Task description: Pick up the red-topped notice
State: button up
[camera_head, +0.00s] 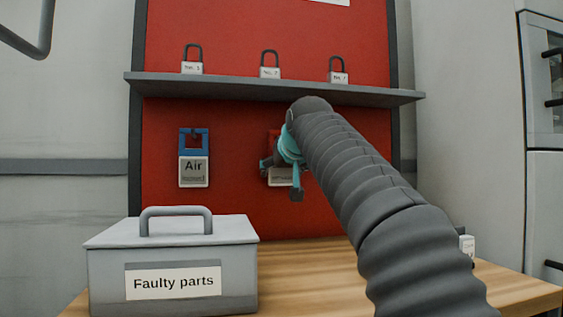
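The red-topped notice (279,181) hangs on the red board below the shelf. Its pale lower part and a bit of its red top show, and the rest is hidden behind my gripper. My gripper (282,178), with teal and dark grey parts, is in front of the notice at the end of my ribbed grey arm. One finger shows at the left and one lower at the right. I cannot tell whether they touch the notice or how far apart they are.
A blue-topped "Air" notice (193,170) hangs to the left. Several padlocks with white labels stand on the grey shelf (240,85) above. A grey "Faulty parts" box (105,270) with a handle sits on the wooden table (310,275). A small white object (467,245) is at the right.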

jog(key=c, duration=0.5)
jog(key=shift+r+p, duration=0.35)
jog(key=shift+r, duration=0.1)
jog(key=s+d+b, duration=0.1)
jog(key=s, duration=0.4)
jog(key=s+d, duration=0.2)
jog(key=s, duration=0.4)
jog(key=s+d+b, duration=0.1)
jog(key=s+d, duration=0.1)
jog(key=s, duration=0.4)
jog(key=shift+s+r+b, duration=0.2)
jog(key=shift+r+b, duration=0.1)
